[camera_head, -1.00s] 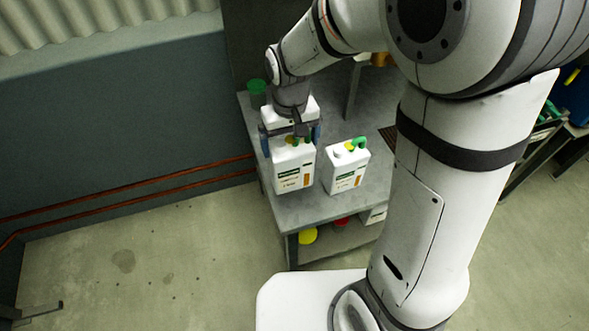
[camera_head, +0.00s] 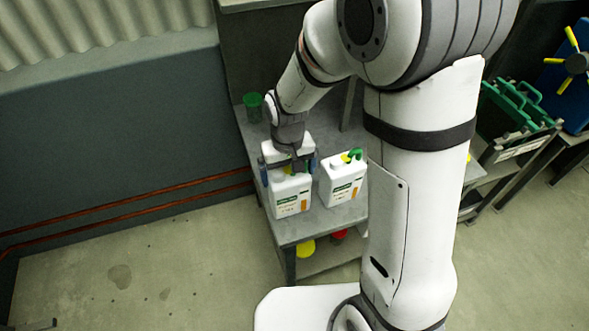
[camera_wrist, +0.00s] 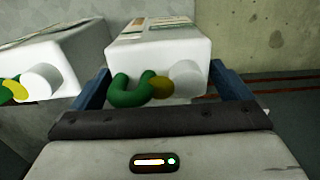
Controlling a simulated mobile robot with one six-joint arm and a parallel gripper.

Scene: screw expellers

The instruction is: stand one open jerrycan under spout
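Two white jerrycans with printed labels are at the grey table in the head view. My gripper (camera_head: 289,163) reaches down over the left jerrycan (camera_head: 291,197), with a blue finger on each side of its top. In the wrist view this jerrycan (camera_wrist: 160,53) lies between both fingers, which look pressed to its sides; its green handle, a yellow part and a white neck or cap face me. Whether its base touches the table is unclear. The right jerrycan (camera_head: 343,183) stands upright beside it, with a green handle and yellow part. I cannot make out the spout.
A green cup (camera_head: 253,107) stands at the table's back left. Yellow (camera_head: 306,248) and red (camera_head: 339,235) items lie on the shelf below the table (camera_head: 306,232). Green-handled equipment (camera_head: 517,103) stands at the right. The floor left of the table is clear.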

